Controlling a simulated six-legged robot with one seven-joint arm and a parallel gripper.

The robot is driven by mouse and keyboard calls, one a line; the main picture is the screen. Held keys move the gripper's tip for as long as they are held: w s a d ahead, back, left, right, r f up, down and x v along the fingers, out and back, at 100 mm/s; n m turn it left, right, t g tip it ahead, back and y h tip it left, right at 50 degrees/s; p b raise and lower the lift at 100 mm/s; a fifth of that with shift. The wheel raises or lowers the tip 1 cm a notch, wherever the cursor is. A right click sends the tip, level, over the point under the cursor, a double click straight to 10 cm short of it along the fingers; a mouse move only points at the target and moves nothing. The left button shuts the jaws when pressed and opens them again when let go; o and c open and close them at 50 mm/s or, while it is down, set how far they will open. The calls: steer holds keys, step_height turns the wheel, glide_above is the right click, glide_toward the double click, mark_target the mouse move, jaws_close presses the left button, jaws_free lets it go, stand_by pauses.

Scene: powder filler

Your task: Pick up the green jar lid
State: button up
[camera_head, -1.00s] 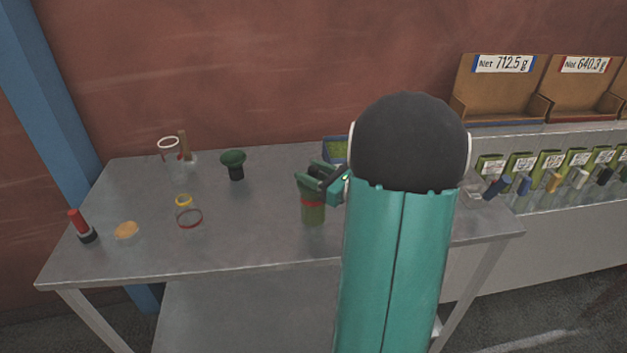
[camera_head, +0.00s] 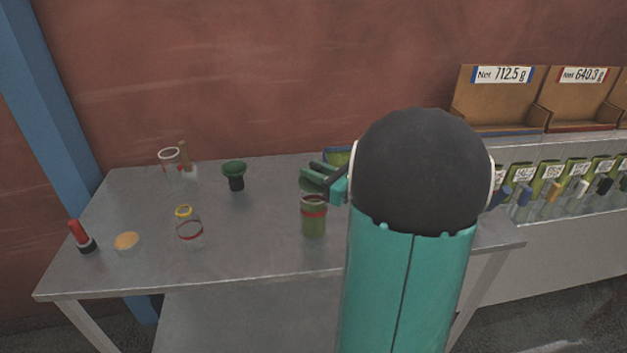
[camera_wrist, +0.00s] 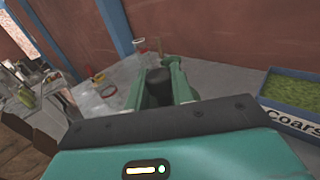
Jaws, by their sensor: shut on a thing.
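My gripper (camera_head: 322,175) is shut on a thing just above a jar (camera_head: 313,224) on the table. This thing appears to be the green jar lid (camera_head: 314,184), largely covered by the fingers. In the wrist view, a dark round piece (camera_wrist: 158,88) sits between the fingers of my gripper (camera_wrist: 162,80). The jar is clear with a red band and green contents. Its rim now shows, below the gripper and seemingly apart from it.
A dark green funnel-like piece (camera_head: 234,170) stands left of the jar. A yellow-rimmed jar (camera_head: 190,233), a tan disc (camera_head: 126,241), a red-and-black item (camera_head: 82,237) and a tall clear vessel (camera_head: 169,162) stand further left. A blue bin (camera_wrist: 288,103) shows right in the wrist view.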

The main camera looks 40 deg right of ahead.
steer(key=s+a+r, duration=0.3)
steer(key=s+r, duration=0.5)
steer(key=s, duration=0.4)
steer(key=shift+s+a+r, duration=0.25)
steer(key=shift+r, duration=0.05)
